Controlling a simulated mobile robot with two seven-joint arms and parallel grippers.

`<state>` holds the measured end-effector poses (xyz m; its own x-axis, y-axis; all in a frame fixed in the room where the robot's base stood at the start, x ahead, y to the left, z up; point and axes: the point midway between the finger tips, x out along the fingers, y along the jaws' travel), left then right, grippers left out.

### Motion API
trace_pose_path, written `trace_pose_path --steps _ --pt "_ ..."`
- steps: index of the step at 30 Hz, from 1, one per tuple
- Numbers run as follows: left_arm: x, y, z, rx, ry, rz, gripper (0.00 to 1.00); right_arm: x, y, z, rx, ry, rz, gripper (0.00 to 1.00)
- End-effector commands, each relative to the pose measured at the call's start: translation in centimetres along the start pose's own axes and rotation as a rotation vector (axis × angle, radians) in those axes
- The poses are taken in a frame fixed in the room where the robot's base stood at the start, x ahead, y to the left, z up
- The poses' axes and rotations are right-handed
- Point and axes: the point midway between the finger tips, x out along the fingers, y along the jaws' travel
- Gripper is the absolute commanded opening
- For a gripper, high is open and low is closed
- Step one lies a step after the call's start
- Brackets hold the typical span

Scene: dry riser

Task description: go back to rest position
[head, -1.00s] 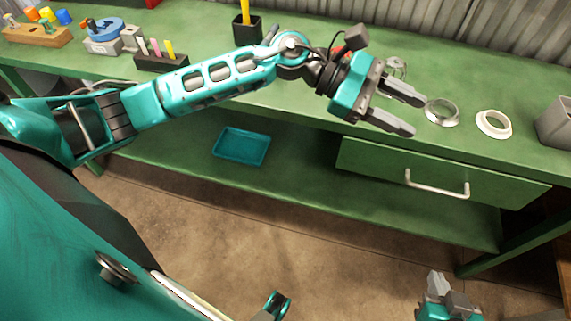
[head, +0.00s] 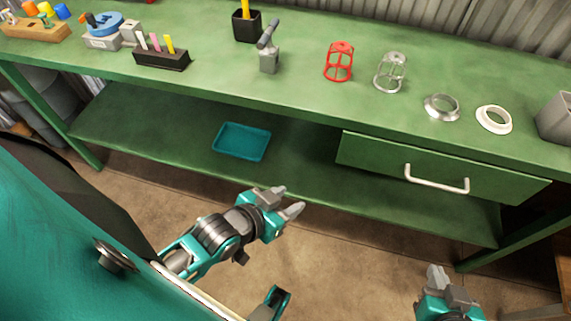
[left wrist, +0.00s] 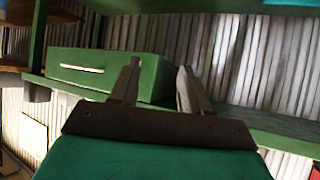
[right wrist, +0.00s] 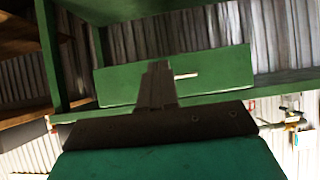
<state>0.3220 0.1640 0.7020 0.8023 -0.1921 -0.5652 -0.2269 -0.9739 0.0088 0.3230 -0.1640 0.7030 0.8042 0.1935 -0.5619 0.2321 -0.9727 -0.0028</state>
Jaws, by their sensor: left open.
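My left gripper (head: 290,200) is open and empty, low in front of the green workbench (head: 200,65), over the floor. In the left wrist view the two fingers (left wrist: 160,85) stand apart with nothing between them. My right gripper (head: 447,283) is at the lower right of the head view, also in front of the bench. In the right wrist view its fingers (right wrist: 158,85) are together with nothing visible between them. Neither gripper touches the bench.
On the bench stand a red cage (head: 339,62), a metal cage (head: 390,72), a metal ring (head: 441,107), a white ring (head: 494,119) and a grey tool (head: 268,53). A teal tray (head: 242,141) lies on the lower shelf. The drawer (head: 400,165) is shut.

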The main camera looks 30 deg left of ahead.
Motion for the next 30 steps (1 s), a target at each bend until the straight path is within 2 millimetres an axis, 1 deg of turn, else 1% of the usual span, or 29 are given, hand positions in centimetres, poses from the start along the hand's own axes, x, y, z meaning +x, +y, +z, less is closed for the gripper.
trace_pose_path --steps 8,14,17,19,23,30 --pt "-0.1 0.0 -0.2 0.003 0.001 0.0 0.47 -0.1 0.1 -0.2 -0.004 0.0 0.0 0.0" --pt "-1.7 -0.5 -1.7 0.01 -0.003 -0.013 0.47 -1.7 0.3 -2.4 -0.011 0.006 0.008 0.0" --pt "-2.6 -0.8 -2.3 0.013 -0.004 -0.023 0.47 -2.5 0.8 -3.0 -0.016 0.005 0.02 0.0" --pt "-2.8 -1.1 -2.3 0.015 -0.006 -0.029 0.47 -2.7 1.2 -2.7 -0.016 0.001 0.028 0.0" --pt "-2.5 -1.2 -1.9 0.015 -0.001 -0.032 0.47 -2.5 1.5 -1.8 -0.011 -0.005 0.038 0.0" --pt "-2.5 -1.2 -1.9 0.015 -0.002 -0.032 0.47 -2.5 1.2 -1.7 -0.001 -0.007 0.035 0.0"
